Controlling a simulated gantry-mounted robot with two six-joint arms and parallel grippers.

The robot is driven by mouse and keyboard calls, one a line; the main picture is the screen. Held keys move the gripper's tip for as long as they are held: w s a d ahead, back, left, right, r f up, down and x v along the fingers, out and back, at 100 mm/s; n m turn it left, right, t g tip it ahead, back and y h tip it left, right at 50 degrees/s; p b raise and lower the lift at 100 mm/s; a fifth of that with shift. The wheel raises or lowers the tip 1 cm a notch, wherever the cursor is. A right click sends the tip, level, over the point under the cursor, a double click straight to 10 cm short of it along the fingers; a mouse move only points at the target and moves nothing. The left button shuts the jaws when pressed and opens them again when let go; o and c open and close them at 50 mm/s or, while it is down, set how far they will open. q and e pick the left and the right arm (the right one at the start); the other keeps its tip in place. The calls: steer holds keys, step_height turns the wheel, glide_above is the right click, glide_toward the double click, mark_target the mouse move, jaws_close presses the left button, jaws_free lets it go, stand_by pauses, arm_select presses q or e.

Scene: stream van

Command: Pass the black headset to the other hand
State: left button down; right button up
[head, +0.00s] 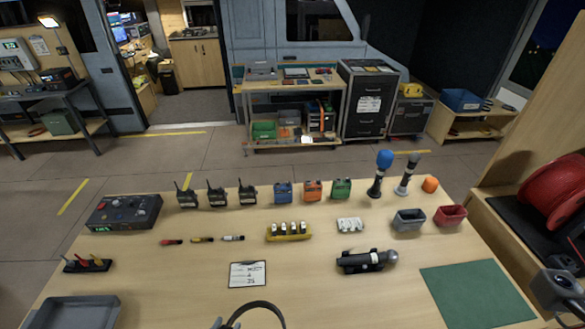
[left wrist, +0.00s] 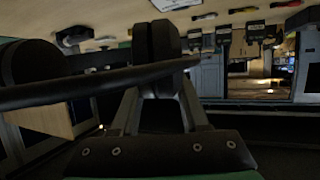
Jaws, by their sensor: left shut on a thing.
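The black headset (head: 256,308) shows in the head view as a thin dark arched band at the bottom edge; the rest is cut off. My left gripper (head: 218,323) barely shows at the band's left end. In the left wrist view my left gripper (left wrist: 160,50) is shut on the headset. The dark band (left wrist: 85,85) crosses the view in front of the fingers, and a rounded black part (left wrist: 28,64) is at the left. My right gripper's fingers do not show in either view.
The wooden table holds a clipboard (head: 247,274), a black torch-like device (head: 366,261), a green mat (head: 478,293), a grey tray (head: 72,312), and a black control box (head: 124,212). Radios, microphones and small bins stand along the back. The table's front middle is fairly clear.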

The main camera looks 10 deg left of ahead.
arm_select(q)
steer(key=shift+a+f+n+y, duration=0.2)
steer(key=shift+a+n+y, duration=0.15)
steer(key=shift+a, duration=0.2)
steer(key=shift+w+a+n+y, duration=0.1)
steer(key=shift+a+n+y, duration=0.15)
steer(key=shift+a+y, duration=0.1)
steer(key=s+r+p, duration=0.3)
steer(key=r+p, duration=0.8)
steer(key=p, duration=0.1)
steer(key=s+r+p, duration=0.3)
steer(key=r+p, duration=0.7)
steer(key=p, duration=0.2)
steer(key=shift+s+r, duration=0.4)
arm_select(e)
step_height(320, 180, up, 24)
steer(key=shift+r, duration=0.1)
arm_select(q)
steer(key=w+d+r+m+g+h, duration=0.1)
steer(key=d+m+h, duration=0.3)
steer(key=d, duration=0.8)
steer(key=w+d+r+m+g+h, duration=0.2)
steer(key=d+r+m+h, duration=0.1)
steer(key=d, duration=0.9)
steer(key=shift+d+m+h, duration=0.25)
steer(key=shift+m+h, duration=0.15)
steer(key=shift+h, duration=0.4)
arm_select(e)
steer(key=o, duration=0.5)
